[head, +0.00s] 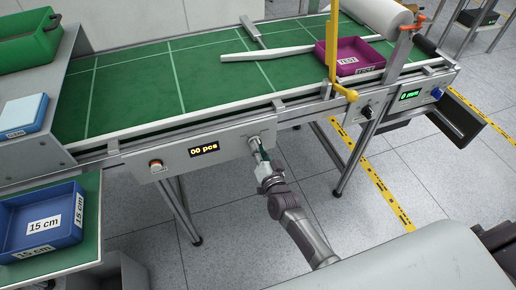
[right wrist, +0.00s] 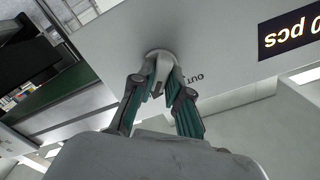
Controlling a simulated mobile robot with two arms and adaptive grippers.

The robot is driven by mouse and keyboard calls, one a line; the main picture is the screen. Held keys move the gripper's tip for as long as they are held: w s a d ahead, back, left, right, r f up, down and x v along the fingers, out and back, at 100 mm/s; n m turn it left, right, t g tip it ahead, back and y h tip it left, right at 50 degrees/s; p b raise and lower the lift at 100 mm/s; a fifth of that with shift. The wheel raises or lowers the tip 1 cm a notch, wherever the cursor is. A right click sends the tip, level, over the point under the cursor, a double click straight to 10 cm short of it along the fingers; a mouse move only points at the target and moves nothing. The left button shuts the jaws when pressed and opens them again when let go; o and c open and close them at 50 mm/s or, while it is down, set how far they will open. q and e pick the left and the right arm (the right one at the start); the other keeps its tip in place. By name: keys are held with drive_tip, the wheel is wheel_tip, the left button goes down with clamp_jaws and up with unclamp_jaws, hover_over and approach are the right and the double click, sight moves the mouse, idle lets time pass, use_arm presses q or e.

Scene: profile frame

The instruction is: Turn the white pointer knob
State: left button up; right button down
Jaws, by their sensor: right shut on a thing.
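The white pointer knob (right wrist: 157,68) sticks out of the grey front panel of the bench, to the right of the "00 pcs" display (head: 204,149). In the right wrist view it sits between the two fingers, with the word "OUT" partly readable beside it. My right gripper (head: 259,150) reaches up to the panel and is shut on the knob; it also shows in the right wrist view (right wrist: 160,82). The fingers hide most of the knob in the head view. My left gripper is not in view.
A red button (head: 155,165) is on the panel's left. A black knob (head: 367,111) and a blue knob (head: 437,93) are farther right. A yellow post (head: 333,50) rises at the bench's front edge. A blue "15 cm" bin (head: 12,235) stands at the left.

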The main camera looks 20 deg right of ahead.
drive_tip(key=c, duration=1.1)
unclamp_jaws()
drive_tip(key=shift+c, duration=0.2)
drive_tip(key=s, duration=1.2)
drive_tip(key=shift+d, duration=0.2)
